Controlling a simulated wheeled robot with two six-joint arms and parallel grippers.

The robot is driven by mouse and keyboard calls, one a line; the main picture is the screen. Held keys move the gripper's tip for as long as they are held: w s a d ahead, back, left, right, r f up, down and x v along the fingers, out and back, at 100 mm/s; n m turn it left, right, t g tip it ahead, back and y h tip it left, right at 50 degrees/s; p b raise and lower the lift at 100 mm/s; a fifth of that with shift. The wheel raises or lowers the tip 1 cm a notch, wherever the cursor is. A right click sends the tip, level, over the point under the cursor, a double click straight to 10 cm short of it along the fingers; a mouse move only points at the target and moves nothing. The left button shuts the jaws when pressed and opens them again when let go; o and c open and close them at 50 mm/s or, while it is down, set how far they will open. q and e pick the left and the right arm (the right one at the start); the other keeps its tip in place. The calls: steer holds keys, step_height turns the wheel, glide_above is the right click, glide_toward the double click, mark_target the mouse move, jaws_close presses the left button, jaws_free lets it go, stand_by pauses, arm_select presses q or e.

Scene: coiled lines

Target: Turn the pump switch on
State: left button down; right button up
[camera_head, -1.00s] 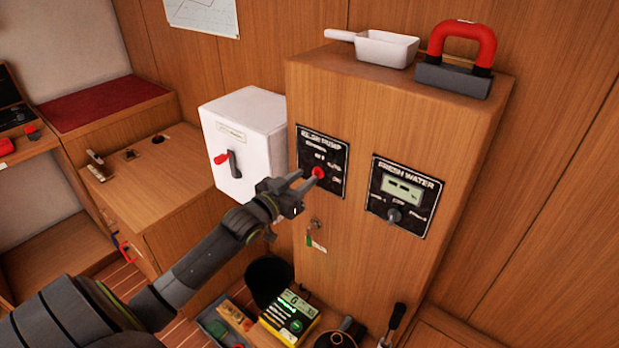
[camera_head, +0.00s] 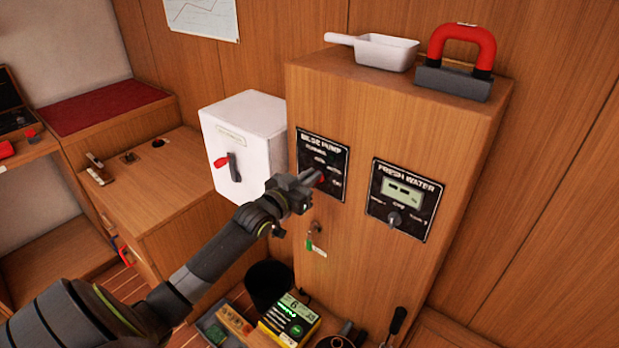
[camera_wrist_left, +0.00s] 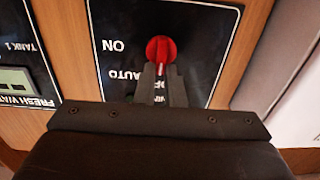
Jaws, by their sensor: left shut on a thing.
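The bilge pump panel (camera_head: 323,150) is a black plate on the wooden cabinet front. Its red switch knob (camera_wrist_left: 161,49) shows in the left wrist view, beside the labels ON and AUTO, which appear upside down. My left gripper (camera_head: 317,178) is at the panel, its fingers shut on the red knob. In the left wrist view the left gripper's fingers (camera_wrist_left: 161,72) reach the knob's near side. In the head view the gripper mostly hides the knob. I cannot tell which label the knob points to. My right gripper is not in view.
A fresh water panel (camera_head: 403,199) is to the right. A white box (camera_head: 243,145) with a red-tipped lever stands to the left. A scoop (camera_head: 385,50) and a red-handled block (camera_head: 455,75) sit on top.

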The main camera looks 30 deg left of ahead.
arm_select(q)
steer(key=m+b, duration=0.3)
steer(key=m, duration=0.2)
steer(key=d+f+m+b, duration=0.1)
steer(key=m+b, duration=0.3)
steer(key=m, duration=0.1)
steer(key=m+b, duration=0.3)
steer(key=m, duration=0.2)
steer(key=shift+s+d+f, duration=0.1)
steer(key=shift+d+f, duration=0.25)
steer(key=shift+f+m+b, duration=0.1)
steer(key=shift+m+b, duration=0.7)
steer(key=shift+m, duration=0.6)
steer(key=c, duration=1.5)
jaws_free()
